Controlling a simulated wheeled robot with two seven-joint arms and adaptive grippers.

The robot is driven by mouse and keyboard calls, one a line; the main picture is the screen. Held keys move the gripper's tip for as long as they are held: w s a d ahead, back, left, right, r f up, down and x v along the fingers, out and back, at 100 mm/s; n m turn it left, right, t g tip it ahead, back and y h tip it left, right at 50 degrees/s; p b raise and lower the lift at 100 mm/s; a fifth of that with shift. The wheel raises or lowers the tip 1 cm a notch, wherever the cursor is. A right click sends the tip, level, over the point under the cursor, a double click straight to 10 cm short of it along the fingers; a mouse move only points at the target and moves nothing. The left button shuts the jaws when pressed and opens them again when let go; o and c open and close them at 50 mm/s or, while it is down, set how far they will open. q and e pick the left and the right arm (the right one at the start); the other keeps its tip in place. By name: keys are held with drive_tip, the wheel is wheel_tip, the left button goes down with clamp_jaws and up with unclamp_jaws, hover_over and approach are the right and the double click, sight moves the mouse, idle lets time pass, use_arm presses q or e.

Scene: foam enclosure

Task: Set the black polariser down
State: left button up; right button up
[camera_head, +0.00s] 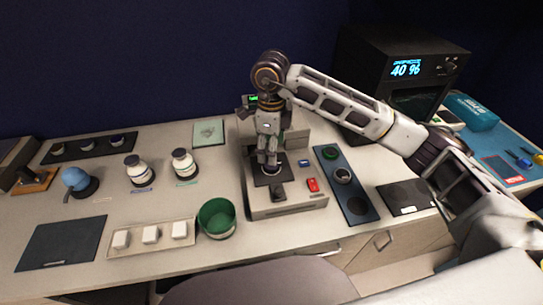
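My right gripper (268,163) points straight down over the stage of a grey bench instrument (290,206), its arm coming in from the right. Its fingertips are close together just above a dark square plate (262,181). Whether the fingers hold something dark, such as the black polariser, is too small to tell. A long dark blue tray (362,213) lies just right of the instrument. It bears a green round piece (330,152), a dark round piece with a pale rim (342,175) and a dark round spot (357,205) nearer the front. My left gripper is not in view.
A green bowl (217,231) stands close to the instrument's left side. Left of it are a tray of white blocks (118,252), two white bottles and a black mat (35,260). A black box reading 40 % (375,50) stands at the back right. A dark mat (388,193) lies right of the blue tray.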

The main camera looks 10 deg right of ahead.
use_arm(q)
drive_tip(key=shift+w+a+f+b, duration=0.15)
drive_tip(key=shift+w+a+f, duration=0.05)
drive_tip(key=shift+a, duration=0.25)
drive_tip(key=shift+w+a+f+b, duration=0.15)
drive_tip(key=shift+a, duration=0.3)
use_arm(e)
wheel_tip(320, 180, up, 6)
